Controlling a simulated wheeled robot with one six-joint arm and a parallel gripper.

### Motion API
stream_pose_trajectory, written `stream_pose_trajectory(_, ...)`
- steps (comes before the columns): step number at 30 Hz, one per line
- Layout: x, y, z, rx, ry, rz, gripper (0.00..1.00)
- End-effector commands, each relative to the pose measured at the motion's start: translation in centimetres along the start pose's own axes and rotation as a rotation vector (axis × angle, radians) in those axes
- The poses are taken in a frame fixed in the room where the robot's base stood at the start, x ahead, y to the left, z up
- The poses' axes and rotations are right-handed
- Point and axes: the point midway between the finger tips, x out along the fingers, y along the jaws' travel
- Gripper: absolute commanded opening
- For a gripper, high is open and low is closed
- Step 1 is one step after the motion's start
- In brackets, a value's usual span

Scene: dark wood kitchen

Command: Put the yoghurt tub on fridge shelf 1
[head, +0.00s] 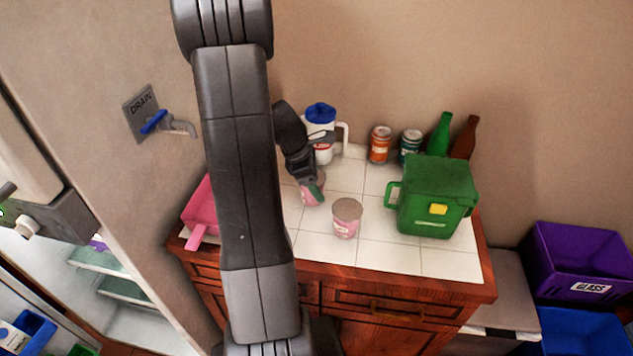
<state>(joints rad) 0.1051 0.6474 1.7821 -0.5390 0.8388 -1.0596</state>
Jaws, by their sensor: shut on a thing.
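Two similar pink tubs are on the white tiled counter in the head view. My gripper (314,188) points down and is shut on the rear pink yoghurt tub (309,197), partly hiding it. I cannot tell whether this tub touches the tiles. The other pink tub (346,220), with a grey-brown lid, stands upright just in front and to the right, apart from my gripper. The open fridge is at lower left, with pale glass shelves (98,260) partly in view. I cannot read any shelf number.
A pink box (199,209) is left of my arm. A green lidded container (436,199) stands right. A blue-lidded jug (323,123), cans (380,144) and bottles (440,134) line the back. A purple bin (580,262) is beyond the counter. Front tiles are clear.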

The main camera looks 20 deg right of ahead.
Motion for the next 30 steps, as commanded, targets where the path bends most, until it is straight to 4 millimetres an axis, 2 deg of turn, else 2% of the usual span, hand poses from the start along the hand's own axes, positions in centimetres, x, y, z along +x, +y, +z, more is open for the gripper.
stream_pose_trajectory(5,0.4,0.0,-0.2,0.0,0.0,0.0,0.39)
stream_pose_trajectory(6,0.3,0.0,-0.1,0.0,0.0,0.0,0.73)
stream_pose_trajectory(8,0.2,0.0,-0.1,0.0,0.0,0.0,0.85)
stream_pose_trajectory(9,0.2,0.0,-0.1,0.0,0.0,0.0,0.87)
stream_pose_trajectory(20,-0.4,0.1,0.1,0.0,0.0,0.002,0.87)
stream_pose_trajectory(23,-1.8,0.1,0.0,0.0,0.0,0.005,0.87)
stream_pose_trajectory(30,-7.0,0.1,0.0,0.0,0.001,0.006,0.87)
